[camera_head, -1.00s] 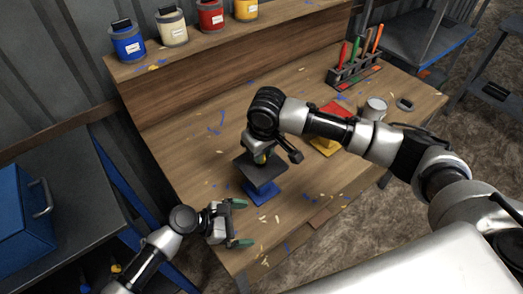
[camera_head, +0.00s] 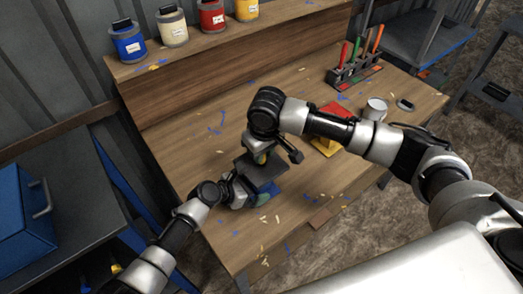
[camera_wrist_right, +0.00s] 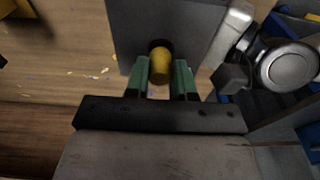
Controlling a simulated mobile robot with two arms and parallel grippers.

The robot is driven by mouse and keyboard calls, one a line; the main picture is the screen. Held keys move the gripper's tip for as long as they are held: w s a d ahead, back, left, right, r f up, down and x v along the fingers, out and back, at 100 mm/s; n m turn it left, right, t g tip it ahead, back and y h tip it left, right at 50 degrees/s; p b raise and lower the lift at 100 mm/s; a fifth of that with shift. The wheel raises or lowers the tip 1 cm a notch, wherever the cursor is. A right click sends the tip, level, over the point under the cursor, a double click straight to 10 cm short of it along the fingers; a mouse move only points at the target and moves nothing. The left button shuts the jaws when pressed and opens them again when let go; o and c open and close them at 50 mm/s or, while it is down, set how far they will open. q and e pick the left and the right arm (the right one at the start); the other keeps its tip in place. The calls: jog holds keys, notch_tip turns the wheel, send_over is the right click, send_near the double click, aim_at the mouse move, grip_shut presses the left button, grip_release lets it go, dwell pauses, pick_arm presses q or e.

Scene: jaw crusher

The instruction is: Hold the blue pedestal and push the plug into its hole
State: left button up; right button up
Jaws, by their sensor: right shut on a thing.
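The blue pedestal (camera_head: 276,189) stands on the workbench, largely hidden by the dark grey plate (camera_head: 266,176) on top and by my left gripper. My left gripper (camera_head: 258,199) is low at the pedestal, under the plate's edge; one green fingertip shows, and whether it touches or grips is hidden. In the right wrist view, the yellow plug (camera_wrist_right: 160,68) is between the green fingers of my right gripper (camera_wrist_right: 162,78), which is shut on it. The plug's end is at the dark hole in the plate; I cannot tell how deep it sits.
A red and yellow piece (camera_head: 330,140) and a grey cup (camera_head: 375,108) are to the right. A tool rack (camera_head: 355,72) stands farther back. Coloured pots (camera_head: 173,27) line the shelf. Small blue and yellow scraps lie on the workbench (camera_head: 195,150).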

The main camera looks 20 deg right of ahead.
pick_arm(q)
jog(key=shift+x, duration=1.2)
jog(key=c, duration=1.2)
jog(key=shift+c, duration=0.2)
dwell(0.4)
